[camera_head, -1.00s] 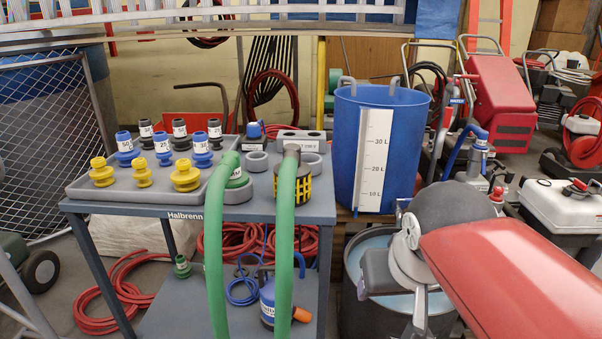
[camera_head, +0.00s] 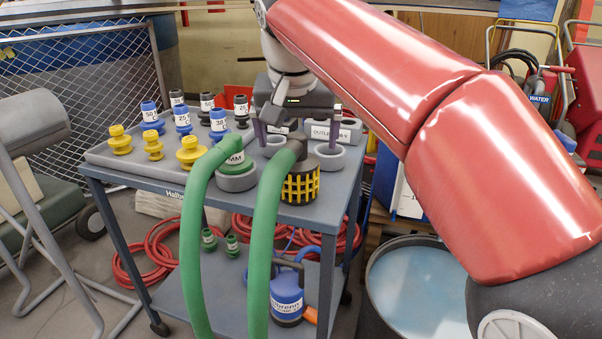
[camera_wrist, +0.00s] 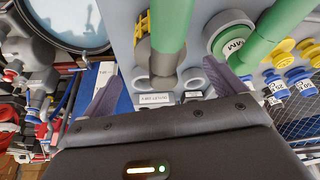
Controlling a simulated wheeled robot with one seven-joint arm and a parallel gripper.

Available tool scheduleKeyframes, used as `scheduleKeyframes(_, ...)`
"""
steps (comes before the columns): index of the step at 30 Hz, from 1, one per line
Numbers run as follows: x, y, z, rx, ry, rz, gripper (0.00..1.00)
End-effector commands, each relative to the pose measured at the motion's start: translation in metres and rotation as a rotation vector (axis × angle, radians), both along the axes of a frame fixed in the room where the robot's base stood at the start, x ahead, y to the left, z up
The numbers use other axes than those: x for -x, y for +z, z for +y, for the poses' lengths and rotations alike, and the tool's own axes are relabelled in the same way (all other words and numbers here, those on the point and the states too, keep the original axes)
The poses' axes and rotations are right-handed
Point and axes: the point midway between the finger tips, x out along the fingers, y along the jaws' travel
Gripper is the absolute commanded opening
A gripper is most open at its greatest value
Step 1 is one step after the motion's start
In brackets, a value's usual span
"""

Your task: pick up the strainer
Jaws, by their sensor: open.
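The strainer (camera_head: 300,186) is a yellow-and-black slotted cage under a grey collar on the end of a green hose (camera_head: 262,240). It stands upright at the cart's front right corner in the head view. In the wrist view a little of the strainer (camera_wrist: 142,24) shows at the top, partly hidden by the hose and grey elbow. My gripper (camera_head: 297,138) points down over the back right of the cart, behind the strainer. In the wrist view my gripper (camera_wrist: 168,80) has its fingers spread wide, with nothing between them held. The strainer lies outside the fingers' grasp.
The cart top (camera_head: 270,216) holds a second hose with a green coupling (camera_head: 236,168), grey rings (camera_head: 328,156), and a labelled block (camera_head: 336,131). Yellow and blue fittings fill a grey tray (camera_head: 105,157) at left. A water-filled tub (camera_head: 420,285) stands at right.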

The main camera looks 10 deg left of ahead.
Motion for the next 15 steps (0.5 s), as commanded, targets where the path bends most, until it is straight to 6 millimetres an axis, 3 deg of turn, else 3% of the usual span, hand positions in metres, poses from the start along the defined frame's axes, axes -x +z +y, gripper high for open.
scheduleKeyframes(12, -0.026, -0.046, 0.006, 0.000, 0.000, 0.001, 0.96)
scheduleKeyframes(15, -0.028, -0.049, 0.007, -0.001, 0.000, -0.001, 0.96)
